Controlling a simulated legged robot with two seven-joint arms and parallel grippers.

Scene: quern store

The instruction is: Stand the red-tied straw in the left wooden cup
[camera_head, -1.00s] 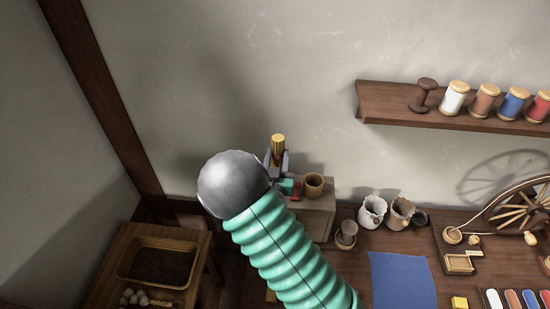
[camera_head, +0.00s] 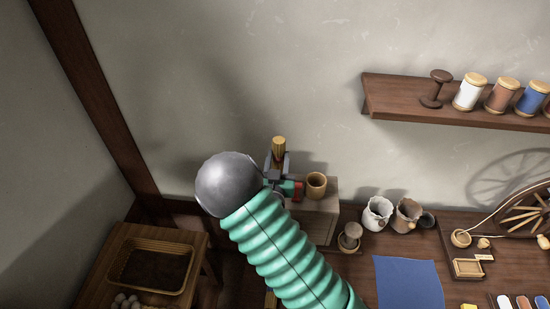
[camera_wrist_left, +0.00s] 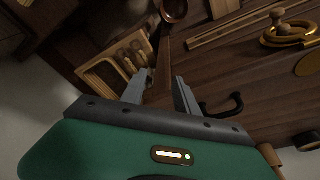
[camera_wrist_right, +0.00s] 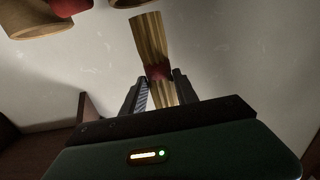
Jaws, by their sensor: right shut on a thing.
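The straw bundle (camera_head: 279,147) with its red tie is held in my right gripper (camera_head: 278,172). The right wrist view shows the straw (camera_wrist_right: 151,45) roughly upright between the fingers (camera_wrist_right: 160,92), which are shut on it near the red tie. One wooden cup (camera_head: 316,184) stands on the wooden box, just right of the gripper and apart from the straw. Any cup further left is hidden by my gripper or cannot be made out. In the right wrist view, a cup-like wooden thing (camera_wrist_right: 38,24) shows at upper left. My left gripper (camera_wrist_left: 160,88) is open and empty.
A small red thing (camera_head: 298,191) lies between my right gripper and the cup. The wooden box (camera_head: 317,222) stands against the wall. A shelf of spools (camera_head: 440,113) hangs at right. Torn-edged pots (camera_head: 376,214) and a blue cloth (camera_head: 408,281) are on the bench.

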